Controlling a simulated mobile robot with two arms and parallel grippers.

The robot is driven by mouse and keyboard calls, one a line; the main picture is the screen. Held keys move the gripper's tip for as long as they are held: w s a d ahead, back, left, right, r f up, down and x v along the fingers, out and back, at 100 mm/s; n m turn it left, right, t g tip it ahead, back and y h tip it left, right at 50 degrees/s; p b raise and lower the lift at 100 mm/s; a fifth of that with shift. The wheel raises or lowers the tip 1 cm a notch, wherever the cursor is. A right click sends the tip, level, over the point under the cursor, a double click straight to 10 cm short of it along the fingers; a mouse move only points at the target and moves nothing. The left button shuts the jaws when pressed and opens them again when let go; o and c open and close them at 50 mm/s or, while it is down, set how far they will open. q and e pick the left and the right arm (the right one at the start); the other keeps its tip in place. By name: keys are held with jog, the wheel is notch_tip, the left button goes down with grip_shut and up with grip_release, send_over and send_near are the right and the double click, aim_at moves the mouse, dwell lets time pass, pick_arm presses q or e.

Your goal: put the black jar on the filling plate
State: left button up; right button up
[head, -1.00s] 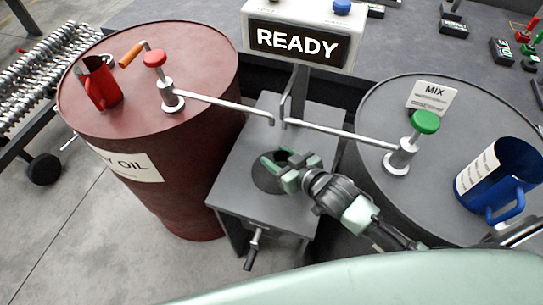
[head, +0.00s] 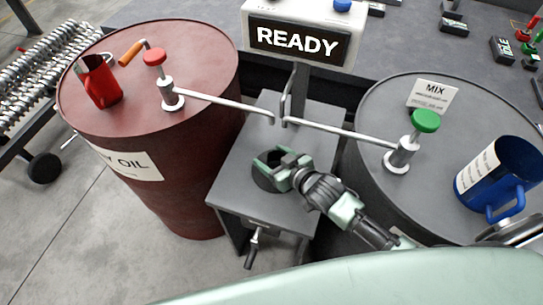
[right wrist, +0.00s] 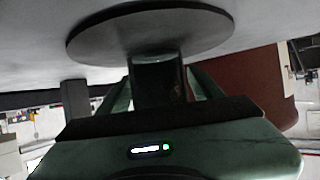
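The black jar (right wrist: 158,82) shows in the right wrist view as a dark cylinder between the two fingers of my right gripper (right wrist: 160,92), with no clear gap on either side. The dark round filling plate (right wrist: 150,30) lies right by the jar's end in that view; I cannot tell whether they touch. In the head view the plate (head: 262,183) is on the grey stand, partly covered by my right gripper (head: 279,164). The jar is mostly hidden there by the fingers. My left gripper is not in view.
The grey stand (head: 238,187) is between a red oil barrel (head: 205,60) and a grey MIX barrel (head: 385,115). Two spouts (head: 232,104) (head: 340,131) reach over it. A READY sign (head: 298,42) is behind. A red jug (head: 100,82) and blue jug (head: 498,175) stand on the barrels.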

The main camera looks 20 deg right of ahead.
jog(key=shift+r, duration=0.1)
jog(key=v, duration=1.2)
